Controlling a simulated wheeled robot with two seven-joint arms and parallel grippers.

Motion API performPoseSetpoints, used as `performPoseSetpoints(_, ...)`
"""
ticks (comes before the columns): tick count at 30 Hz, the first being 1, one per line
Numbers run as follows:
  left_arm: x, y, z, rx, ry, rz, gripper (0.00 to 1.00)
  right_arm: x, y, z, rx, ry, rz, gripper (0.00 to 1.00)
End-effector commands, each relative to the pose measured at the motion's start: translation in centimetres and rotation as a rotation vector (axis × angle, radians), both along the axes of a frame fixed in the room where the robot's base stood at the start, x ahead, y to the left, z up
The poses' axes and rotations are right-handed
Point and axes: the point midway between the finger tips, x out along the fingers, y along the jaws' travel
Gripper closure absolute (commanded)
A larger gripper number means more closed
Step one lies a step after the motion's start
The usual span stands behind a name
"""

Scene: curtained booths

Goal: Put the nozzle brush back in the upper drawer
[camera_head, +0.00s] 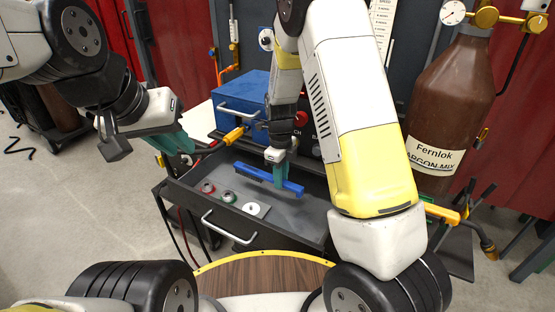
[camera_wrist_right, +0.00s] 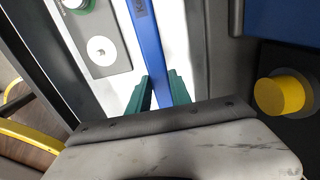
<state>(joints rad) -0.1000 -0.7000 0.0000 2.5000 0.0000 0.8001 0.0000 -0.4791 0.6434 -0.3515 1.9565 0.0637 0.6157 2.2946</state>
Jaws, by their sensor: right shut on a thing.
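The nozzle brush looks like a long blue bar (camera_head: 291,186) in the head view, over the open upper drawer (camera_head: 180,196). In the right wrist view the blue bar (camera_wrist_right: 148,40) runs between the two green fingers (camera_wrist_right: 158,92). The bar is low, within the drawer's outline; I cannot tell whether it touches the floor. Bristles do not show clearly. My left gripper (camera_head: 180,143) hangs in the air left of the cart, apart from the drawer; its finger gap is unclear.
The drawer holds a red ring (camera_head: 208,188), a green ring (camera_head: 228,197) and a grey plate with a white disc (camera_head: 251,208). A blue box (camera_head: 247,91) stands behind it on the cart. A brown gas cylinder (camera_head: 450,85) stands at the right.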

Motion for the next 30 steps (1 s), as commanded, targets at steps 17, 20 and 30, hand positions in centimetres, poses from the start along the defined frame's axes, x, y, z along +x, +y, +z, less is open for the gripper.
performPoseSetpoints(17,0.0,0.0,0.0,0.0,0.0,0.0,0.78,-0.1,0.0,-3.6,-0.001,0.003,-0.001,1.0)
performPoseSetpoints(20,0.0,0.0,0.0,0.0,0.0,0.0,0.78,-0.1,-0.1,-3.8,-0.001,0.003,-0.001,1.0)
performPoseSetpoints(30,0.0,0.0,0.0,0.0,0.0,0.0,0.78,0.0,0.0,-3.9,0.0,0.001,-0.001,1.0)
